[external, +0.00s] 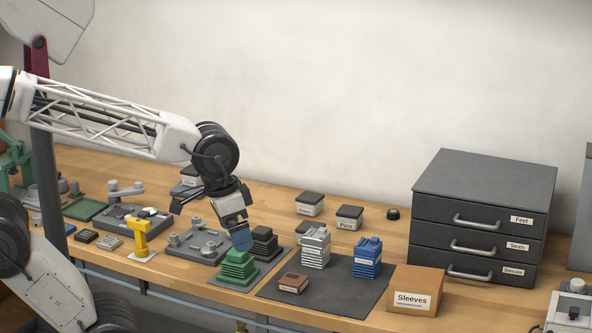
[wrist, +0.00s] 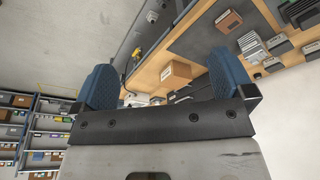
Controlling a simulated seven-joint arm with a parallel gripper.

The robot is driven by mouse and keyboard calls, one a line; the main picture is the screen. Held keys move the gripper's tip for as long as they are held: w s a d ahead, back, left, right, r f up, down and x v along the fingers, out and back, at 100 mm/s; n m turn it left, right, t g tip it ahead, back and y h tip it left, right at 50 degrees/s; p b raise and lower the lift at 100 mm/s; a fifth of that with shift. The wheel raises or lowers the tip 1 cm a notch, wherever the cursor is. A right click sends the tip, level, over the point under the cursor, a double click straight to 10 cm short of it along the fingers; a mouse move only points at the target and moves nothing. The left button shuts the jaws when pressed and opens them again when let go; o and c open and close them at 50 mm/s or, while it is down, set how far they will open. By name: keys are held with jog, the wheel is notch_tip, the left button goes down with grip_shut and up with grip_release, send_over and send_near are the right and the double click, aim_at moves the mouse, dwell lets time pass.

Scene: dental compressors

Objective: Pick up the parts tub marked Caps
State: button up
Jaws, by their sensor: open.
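Several small lidded tubs stand on the wooden bench. One tub (external: 310,205) at the back has a label too small to read surely; beside it is a tub marked Pins (external: 349,218). Another tub (external: 189,179) stands partly behind my arm, its label unclear. A brown tub (external: 293,283) lies on the dark mat, label also unreadable. I cannot tell which is marked Caps. My gripper (external: 240,240) has blue fingertips and appears above or beside the green stack. In the wrist view the fingers (wrist: 160,85) are apart with nothing held between them.
A green stack (external: 237,268), black stack (external: 264,241), silver stack (external: 316,250) and blue stack (external: 367,258) crowd the front. A Sleeves box (external: 414,291) and a drawer cabinet (external: 482,215) stand right.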

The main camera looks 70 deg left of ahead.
jog(key=n+t+h, duration=0.3)
jog(key=n+h, duration=0.6)
jog(key=n, duration=1.2)
send_over(311, 226)
jog(key=s+d, duration=0.7)
jog(key=d, duration=0.4)
notch_tip(311, 226, down, 12)
jog(key=a+f+n+t, duration=0.1)
jog(key=a+f+n, duration=0.1)
jog(key=a, duration=0.3)
jog(key=w+a+f+n+t, duration=0.1)
jog(key=a+f+n+t, duration=0.1)
jog(key=a, duration=0.3)
jog(key=a+f+n+t, duration=0.1)
jog(key=a+f+n, duration=0.1)
jog(key=a, duration=0.4)
jog(key=shift+w+f+n, duration=0.2)
jog(key=shift+f+n, duration=0.1)
jog(key=shift+f, duration=0.45)
jog(key=shift+x, duration=1.25)
